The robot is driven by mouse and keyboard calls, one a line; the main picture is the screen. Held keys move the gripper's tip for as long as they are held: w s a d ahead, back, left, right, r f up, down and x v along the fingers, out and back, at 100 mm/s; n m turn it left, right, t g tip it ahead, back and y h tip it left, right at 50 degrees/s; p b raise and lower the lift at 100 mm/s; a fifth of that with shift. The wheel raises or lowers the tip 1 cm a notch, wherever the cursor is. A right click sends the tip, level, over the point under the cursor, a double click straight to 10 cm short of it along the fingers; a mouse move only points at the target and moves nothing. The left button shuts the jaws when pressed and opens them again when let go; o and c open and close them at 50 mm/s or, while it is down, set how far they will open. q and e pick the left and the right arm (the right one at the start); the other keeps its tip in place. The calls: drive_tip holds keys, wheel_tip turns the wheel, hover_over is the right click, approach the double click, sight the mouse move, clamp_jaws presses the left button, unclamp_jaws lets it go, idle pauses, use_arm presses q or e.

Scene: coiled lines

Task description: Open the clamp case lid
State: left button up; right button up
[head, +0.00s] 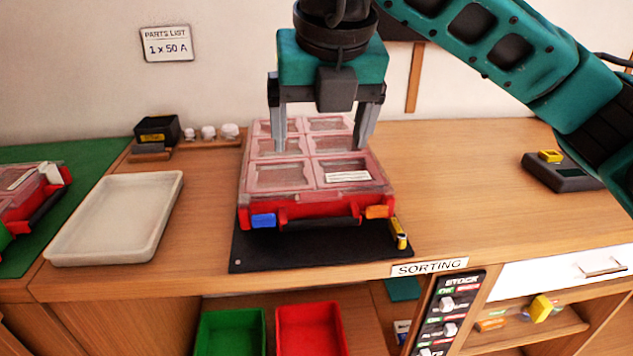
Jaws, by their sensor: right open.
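The clamp case (310,212) is red with a pale, see-through compartmented lid (280,176), which is down and looks closed. It lies on a black mat (300,253) in the middle of the bench. A blue latch (263,220) is at its front left and an orange latch (377,211) at its front right; I cannot tell if they are fastened. My right gripper (322,146) points down over the back half of the lid, its two fingers spread wide and nothing between them. I cannot tell if the fingertips touch the lid. My left gripper is not in view.
An empty white tray (58,251) lies left of the case. Another red case (30,195) lies on a green mat at the far left. A small yellow item (398,235) is by the case's front right corner. A grey device (565,178) is at right. Bench between is clear.

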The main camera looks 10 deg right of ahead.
sight(319, 192)
drive_tip(key=x, duration=0.8)
drive_tip(key=d+b+x, duration=0.1)
drive_tip(key=x, duration=0.3)
drive_tip(key=shift+w+f, duration=0.1)
drive_tip(key=shift+w, duration=0.35)
drive_tip(key=shift+c, duration=0.2)
